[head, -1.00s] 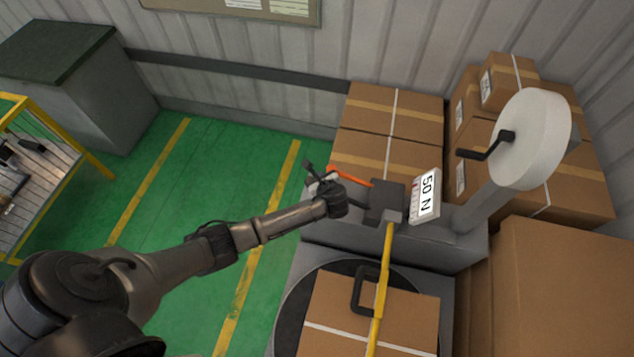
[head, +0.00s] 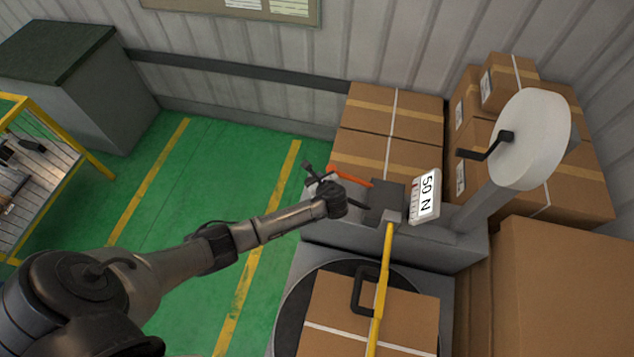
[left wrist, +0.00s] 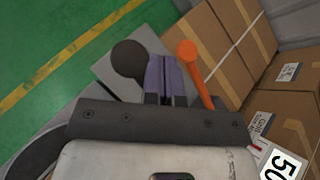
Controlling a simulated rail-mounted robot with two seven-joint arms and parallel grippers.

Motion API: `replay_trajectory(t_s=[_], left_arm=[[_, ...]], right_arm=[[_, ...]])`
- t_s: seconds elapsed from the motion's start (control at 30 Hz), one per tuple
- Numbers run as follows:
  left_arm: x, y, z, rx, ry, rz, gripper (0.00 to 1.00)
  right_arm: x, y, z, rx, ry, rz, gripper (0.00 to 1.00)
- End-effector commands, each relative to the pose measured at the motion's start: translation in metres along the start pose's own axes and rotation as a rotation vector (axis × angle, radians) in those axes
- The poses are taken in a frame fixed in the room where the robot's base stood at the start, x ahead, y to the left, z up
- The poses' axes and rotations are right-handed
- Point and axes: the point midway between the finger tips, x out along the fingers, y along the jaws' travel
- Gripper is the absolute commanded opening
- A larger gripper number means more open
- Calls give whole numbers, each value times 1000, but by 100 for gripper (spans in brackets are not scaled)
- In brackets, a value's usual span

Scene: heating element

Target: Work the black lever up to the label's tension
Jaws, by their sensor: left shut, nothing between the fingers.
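The strapping tool (head: 385,200) sits on the grey machine, with an orange lever (head: 350,176) and a black lever (head: 355,204) on its left side. A white label (head: 427,195) beside it reads 50 N. My left gripper (head: 316,182) is at the lever ends, left of the tool. In the left wrist view its shut, empty fingers (left wrist: 165,80) lie between the black knob (left wrist: 129,58) and the orange lever (left wrist: 190,55), close beside the knob. Whether they touch it I cannot tell. My right gripper is out of view.
A yellow strap (head: 384,270) runs from the tool over a carton (head: 335,310) on the round turntable. A white reel with a black crank (head: 485,150) stands right. Cartons (head: 390,110) are stacked behind. Green floor (head: 200,180) on the left is clear.

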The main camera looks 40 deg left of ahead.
Motion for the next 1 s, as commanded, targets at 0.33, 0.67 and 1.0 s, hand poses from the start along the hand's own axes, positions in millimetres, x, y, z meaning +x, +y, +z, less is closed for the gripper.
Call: replay_trajectory(t_s=[0.33, 0.67, 1.0], left_arm=[[4, 3, -3, 0, 1, -1, 0], [4, 3, -3, 0, 0, -1, 0], [7, 5, -5, 1, 0, 0, 0]], right_arm=[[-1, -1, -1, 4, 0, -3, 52], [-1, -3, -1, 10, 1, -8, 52], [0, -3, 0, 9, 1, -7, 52]])
